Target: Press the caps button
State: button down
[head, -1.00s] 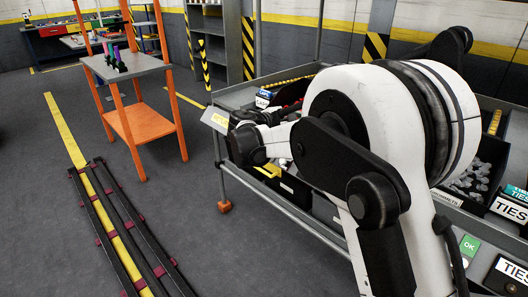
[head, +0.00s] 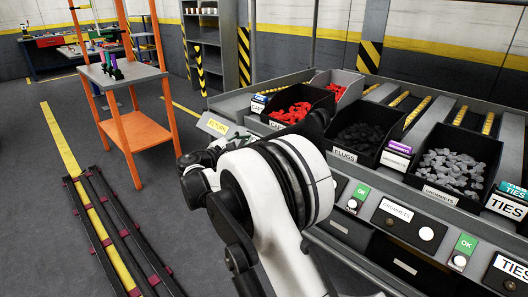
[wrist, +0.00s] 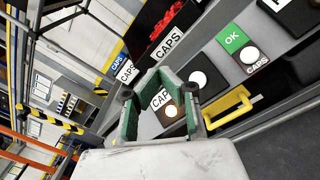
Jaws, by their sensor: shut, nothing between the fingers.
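The caps panel shows in the wrist view with a white CAPS label (wrist: 160,98). My gripper (wrist: 160,72) has green fingers that are shut and empty. They frame the label and amber button in the picture; contact with the panel cannot be told. In the head view my arm hides the caps panel and most of my gripper.
A yellow handle (wrist: 228,108) is right of my fingers. The black bin of red caps (head: 297,104) stands above the panel. The plugs bin (head: 352,135) and grommets bin (head: 447,165) are to its right. An orange stand (head: 135,128) is at left.

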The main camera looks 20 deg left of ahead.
jog(key=w+d+f+b, duration=0.2)
jog(key=w+f, duration=0.3)
jog(key=f, duration=0.1)
jog(key=shift+w+d+b, duration=0.3)
jog(key=shift+d+b, duration=0.1)
jog(key=shift+f, duration=0.2)
dwell(1.3)
jog(key=shift+w+d+f+b, duration=0.15)
jog(key=shift+w+f+b, duration=0.1)
jog(key=shift+b, duration=0.05)
jog(key=shift+w+d+f, duration=0.15)
jog(key=shift+w+f, duration=0.15)
dwell(0.9)
jog(key=shift+s+r, duration=0.1)
dwell(0.3)
jog(key=shift+s+a+r, duration=0.25)
jog(key=shift+s+r, duration=0.2)
jog(key=shift+r, duration=0.1)
jog(key=shift+s+a+r, duration=0.1)
jog(key=shift+s+a+r+p, duration=0.3)
jog(key=shift+s+a+r, duration=0.1)
jog(key=shift+s+r, duration=0.4)
jog(key=shift+s+a+r+p, duration=0.35)
jog(key=shift+s+r, duration=0.35)
jog(key=shift+r, duration=0.15)
